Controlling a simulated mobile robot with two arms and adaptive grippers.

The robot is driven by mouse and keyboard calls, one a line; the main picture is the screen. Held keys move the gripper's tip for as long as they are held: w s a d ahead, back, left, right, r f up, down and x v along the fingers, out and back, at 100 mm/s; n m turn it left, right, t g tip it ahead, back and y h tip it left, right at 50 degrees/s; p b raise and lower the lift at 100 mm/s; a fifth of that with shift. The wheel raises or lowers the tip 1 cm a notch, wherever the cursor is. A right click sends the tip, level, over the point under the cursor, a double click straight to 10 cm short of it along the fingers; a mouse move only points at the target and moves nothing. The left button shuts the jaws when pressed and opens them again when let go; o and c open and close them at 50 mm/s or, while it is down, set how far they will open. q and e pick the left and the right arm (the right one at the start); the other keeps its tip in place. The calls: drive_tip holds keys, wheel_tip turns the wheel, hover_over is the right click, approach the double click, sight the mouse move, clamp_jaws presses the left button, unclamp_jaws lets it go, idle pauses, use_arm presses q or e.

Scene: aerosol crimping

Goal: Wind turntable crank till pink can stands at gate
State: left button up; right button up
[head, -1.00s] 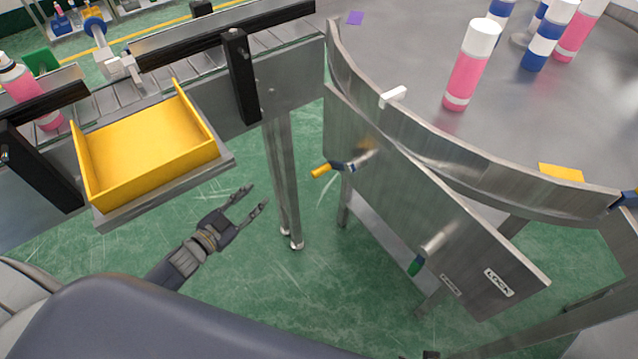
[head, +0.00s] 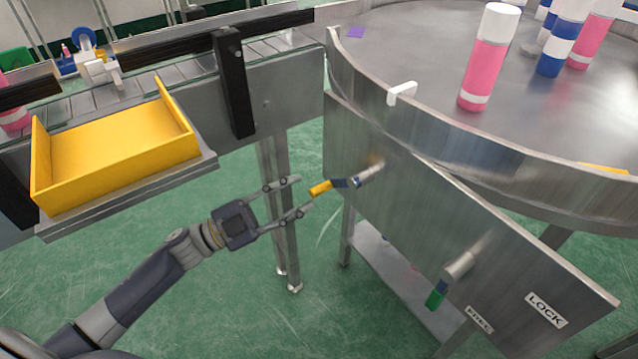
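The nearest pink can (head: 484,72), with a white top, stands upright on the steel turntable (head: 420,45). A second pink can (head: 590,42) stands farther back at the right, beside blue-and-white cans (head: 558,48). A crank with a yellow grip (head: 320,188) sticks out from the steel panel below the turntable rim. My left gripper (head: 302,193) is open and empty, its fingers pointing at the yellow grip, with the tips just short of it or beside its end; contact cannot be told. My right gripper is out of view. No gate is clearly recognisable; a white tab (head: 401,92) sits on the rim.
A lever with a green grip (head: 437,298) is on the same panel, near the labels FREE (head: 479,319) and LOCK (head: 545,310). A yellow tray (head: 115,150) sits at the conveyor (head: 180,70) on the left. A table leg (head: 278,220) stands behind my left gripper.

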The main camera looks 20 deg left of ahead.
sight(340, 184)
use_arm(q)
drive_tip(key=x, duration=0.5)
drive_tip(key=shift+w+d, duration=0.15)
